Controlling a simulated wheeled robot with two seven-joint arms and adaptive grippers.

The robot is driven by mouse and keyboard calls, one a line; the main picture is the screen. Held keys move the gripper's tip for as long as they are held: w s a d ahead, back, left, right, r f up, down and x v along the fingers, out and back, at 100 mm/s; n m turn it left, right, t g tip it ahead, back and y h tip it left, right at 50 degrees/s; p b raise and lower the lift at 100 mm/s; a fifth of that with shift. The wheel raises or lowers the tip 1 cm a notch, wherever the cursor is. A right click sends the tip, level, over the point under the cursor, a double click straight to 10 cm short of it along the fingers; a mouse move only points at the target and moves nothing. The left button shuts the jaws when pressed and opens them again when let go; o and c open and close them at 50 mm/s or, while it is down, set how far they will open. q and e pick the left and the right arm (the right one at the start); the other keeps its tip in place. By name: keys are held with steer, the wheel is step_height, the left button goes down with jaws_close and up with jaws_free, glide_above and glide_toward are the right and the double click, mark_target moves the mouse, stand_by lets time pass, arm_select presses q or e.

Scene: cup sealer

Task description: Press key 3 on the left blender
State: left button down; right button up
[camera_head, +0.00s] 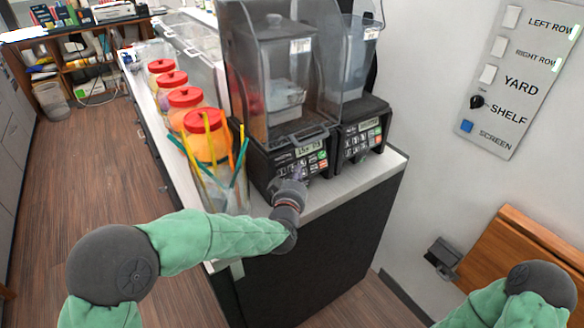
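The left blender (268,115) stands on the counter, a black base with a clear cover over its jug. Its keypad (300,167) and small lit display (307,148) are on the front of the base. My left gripper (291,186) is right in front of the lower left part of this keypad. It hides some keys, so I cannot read key 3 or tell whether the gripper touches it. The fingers are too small and dark to tell open from shut. Of my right arm only a part shows at the lower right; its gripper is out of view.
A second blender (366,118) stands close on the right. A clear container with coloured straws (218,170) stands just left of my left gripper. Several red-lidded jars (184,97) line the counter. A wall panel with switches (520,75) hangs at right.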

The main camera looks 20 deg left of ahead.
arm_select(q)
steer(key=s+d, duration=0.1)
steer(key=s+d+r+p, duration=0.1)
steer(key=s+d+p, duration=0.1)
steer(key=shift+d+r, duration=0.25)
steer(key=shift+d, duration=0.1)
stand_by(0.3)
stand_by(0.5)
